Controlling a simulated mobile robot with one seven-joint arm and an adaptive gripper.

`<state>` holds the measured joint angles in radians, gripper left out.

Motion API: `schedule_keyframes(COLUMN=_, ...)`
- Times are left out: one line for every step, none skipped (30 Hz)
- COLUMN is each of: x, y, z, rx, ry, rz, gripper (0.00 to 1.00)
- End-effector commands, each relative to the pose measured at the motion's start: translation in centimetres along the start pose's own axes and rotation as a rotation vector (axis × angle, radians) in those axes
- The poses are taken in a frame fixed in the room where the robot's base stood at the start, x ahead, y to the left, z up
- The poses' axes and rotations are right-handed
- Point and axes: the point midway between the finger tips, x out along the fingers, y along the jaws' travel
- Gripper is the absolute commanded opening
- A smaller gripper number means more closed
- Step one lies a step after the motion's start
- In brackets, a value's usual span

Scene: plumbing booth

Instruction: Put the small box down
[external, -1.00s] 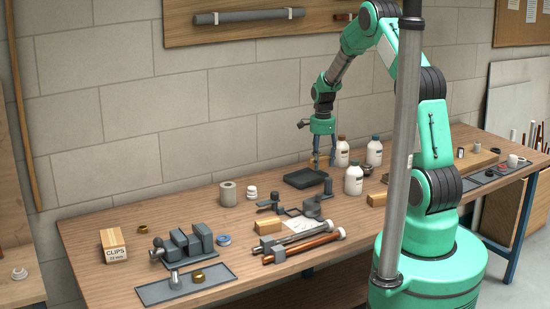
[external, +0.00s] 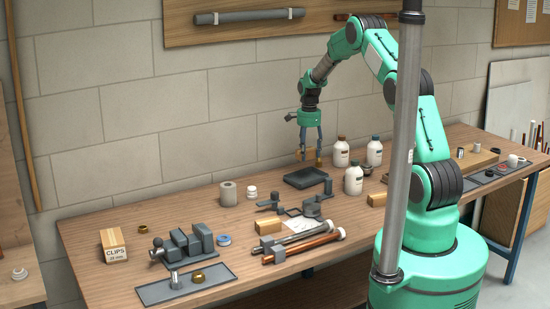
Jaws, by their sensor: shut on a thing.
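My gripper (external: 309,157) hangs above the back of the workbench, pointing down. It is shut on the small box, which is too small here to make out clearly; only tan patches show at the fingertips. The gripper is above and behind the dark grey tray (external: 307,179), apart from the bench top. A larger cardboard box marked CLIPS (external: 114,246) stands at the bench's left end.
White bottles (external: 353,180) stand right of the tray. A grey roll (external: 228,194) and white caps (external: 252,192) are to its left. A vice (external: 187,244), pipes (external: 303,245) and wooden blocks (external: 376,199) lie in front. Bare bench (external: 95,222) shows at the back left.

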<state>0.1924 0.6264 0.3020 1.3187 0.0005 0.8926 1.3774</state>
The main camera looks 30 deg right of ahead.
Motion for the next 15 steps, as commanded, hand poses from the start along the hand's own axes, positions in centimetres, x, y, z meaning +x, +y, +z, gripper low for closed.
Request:
schedule_keyframes(x=0.0, y=0.0, z=0.0, rx=0.0, ry=0.0, rz=0.0, gripper=0.27)
schedule_keyframes(x=0.0, y=0.0, z=0.0, rx=0.0, ry=0.0, rz=0.0, gripper=0.27)
schedule_keyframes(x=0.0, y=0.0, z=0.0, rx=0.0, ry=0.0, rz=0.0, gripper=0.27)
schedule_keyframes(x=0.1, y=0.0, z=0.0, rx=0.0, ry=0.0, rz=0.0, gripper=0.27)
schedule_keyframes(x=0.2, y=0.0, z=0.0, rx=0.0, ry=0.0, rz=0.0, gripper=0.27)
schedule_keyframes(x=0.4, y=0.0, z=0.0, rx=0.0, ry=0.0, rz=0.0, gripper=0.27)
schedule_keyframes(x=0.7, y=0.0, z=0.0, rx=0.0, ry=0.0, rz=0.001, gripper=0.27)
schedule_keyframes(x=0.9, y=0.0, z=0.0, rx=0.0, ry=0.0, rz=0.001, gripper=0.27)
schedule_keyframes(x=1.4, y=0.0, z=0.0, rx=0.0, ry=0.0, rz=0.001, gripper=0.27)
schedule_keyframes(x=1.7, y=0.0, z=0.0, rx=0.0, ry=0.0, rz=0.0, gripper=0.27)
schedule_keyframes(x=2.1, y=0.0, z=0.0, rx=0.0, ry=0.0, rz=0.001, gripper=0.27)
schedule_keyframes(x=2.7, y=0.1, z=0.0, rx=0.0, ry=0.0, rz=0.001, gripper=0.27)
schedule_keyframes(x=3.2, y=0.1, z=0.0, rx=0.0, ry=0.0, rz=0.002, gripper=0.27)
schedule_keyframes(x=3.7, y=0.1, z=0.0, rx=0.0, ry=0.0, rz=0.002, gripper=0.27)
schedule_keyframes(x=4.3, y=0.1, z=0.0, rx=0.0, ry=0.0, rz=0.001, gripper=0.27)
